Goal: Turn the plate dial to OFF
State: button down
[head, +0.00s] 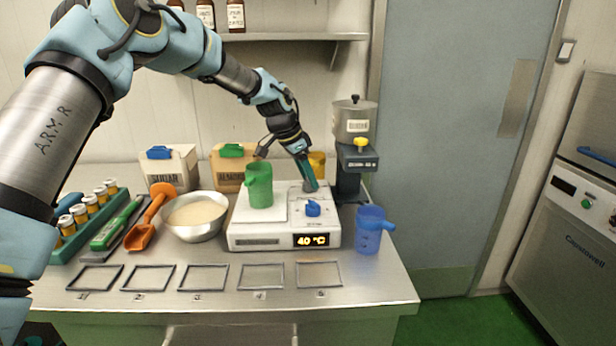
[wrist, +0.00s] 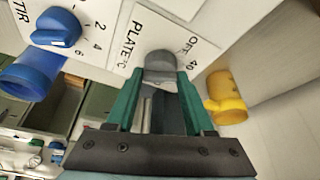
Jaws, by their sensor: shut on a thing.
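The plate dial is a grey knob (wrist: 160,66) in the wrist view, on a white panel marked PLATE °C, with OFF and 40 printed beside it. My gripper (wrist: 162,82) is shut on this knob, one green finger on each side. The knob's pointer is hidden, so I cannot tell its exact setting. In the head view my gripper (head: 310,186) reaches down to the right rear of the white hot plate unit (head: 270,240) and hides the dial. The unit's display (head: 311,240) reads 40 °C.
A blue stir dial (head: 313,208) sits in front of my gripper. A green jug (head: 259,186) stands on the plate. A yellow cup (head: 317,163) is behind, a dark grinder (head: 354,150) at the right rear, and a blue jug (head: 368,232) to the right.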

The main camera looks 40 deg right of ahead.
jog(key=shift+s+f+n+t+b, duration=0.1)
jog(key=shift+n+t+b, duration=0.2)
jog(key=shift+n+b, duration=0.65)
jog(key=shift+n+t+b, duration=0.5)
jog(key=shift+n+b, duration=0.2)
jog(key=shift+n, duration=0.55)
jog(key=shift+s+n+t+b, duration=0.15)
jog(key=shift+n+t+b, duration=0.7)
jog(key=shift+n, duration=1.45)
jog(key=shift+c, duration=1.4)
grip_release()
jog(key=shift+r, duration=0.2)
jog(key=b+v, duration=0.2)
jog(key=v, duration=0.8)
jog(key=shift+r, duration=0.3)
